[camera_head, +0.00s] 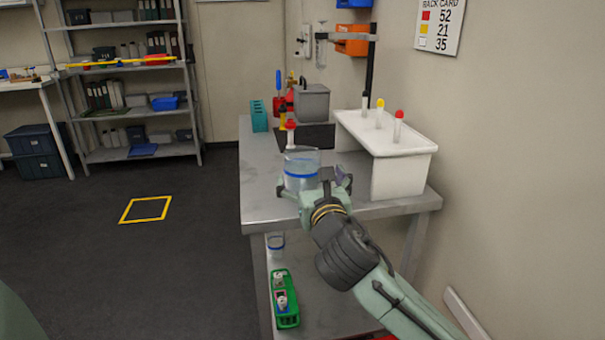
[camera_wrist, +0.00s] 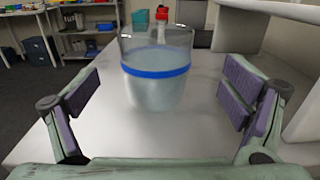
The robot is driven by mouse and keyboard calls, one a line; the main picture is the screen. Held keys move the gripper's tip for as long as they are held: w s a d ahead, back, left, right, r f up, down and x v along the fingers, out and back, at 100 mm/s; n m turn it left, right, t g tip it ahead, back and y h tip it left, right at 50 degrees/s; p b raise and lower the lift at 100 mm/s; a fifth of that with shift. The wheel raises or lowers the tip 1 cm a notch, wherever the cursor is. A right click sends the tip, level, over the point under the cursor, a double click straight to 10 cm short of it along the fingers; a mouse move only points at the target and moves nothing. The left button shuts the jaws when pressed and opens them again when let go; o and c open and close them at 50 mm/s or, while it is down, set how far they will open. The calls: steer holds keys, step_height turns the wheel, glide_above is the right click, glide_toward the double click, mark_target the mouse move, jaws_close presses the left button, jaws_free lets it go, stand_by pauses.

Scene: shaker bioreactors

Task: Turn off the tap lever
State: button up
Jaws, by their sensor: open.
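My gripper (camera_head: 316,187) is open above the front part of the metal bench (camera_head: 262,206). In the wrist view, my gripper's two padded fingers (camera_wrist: 163,98) are spread wide. A clear beaker (camera_head: 300,174) with a blue band stands upright on the bench ahead of the fingers. It also shows in the wrist view (camera_wrist: 156,82), centred with clear gaps to both fingers. No tap lever can be made out for certain. Small brass-coloured and red parts (camera_head: 291,80) show near the wall at the back of the bench, too small to identify.
A white rack (camera_head: 403,172) with several capped tubes stands close on the right. A red-capped tube (camera_head: 291,134) is behind the beaker. A grey box (camera_head: 312,103) and teal rack (camera_head: 259,116) stand farther back. The bench's left strip is clear.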

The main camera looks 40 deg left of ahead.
mark_target(299, 156)
steer(key=x, duration=0.2)
steer(key=p+x, duration=0.1)
steer(key=x, duration=0.1)
steer(key=p+x, duration=0.1)
steer(key=x, duration=0.1)
steer(key=shift+a+f, duration=0.3)
steer(key=shift+a, duration=0.15)
steer(key=c, duration=1.8)
steer(key=shift+o, duration=0.2)
steer(key=shift+r, duration=0.15)
steer(key=shift+r, duration=0.45)
steer(key=shift+s+d+r+b, duration=0.15)
steer(key=shift+r+b, duration=0.15)
steer(key=shift+r, duration=0.3)
steer(key=shift+s+d+r+b, duration=0.15)
steer(key=shift+r+b, duration=0.1)
steer(key=shift+r, duration=0.35)
steer(key=s+a+r+b+v, duration=0.1)
steer(key=b+v, duration=0.2)
steer(key=v, duration=1.2)
steer(key=shift+s+r+b, duration=0.2)
steer(key=shift+r+b, duration=0.05)
steer(key=shift+b, duration=0.05)
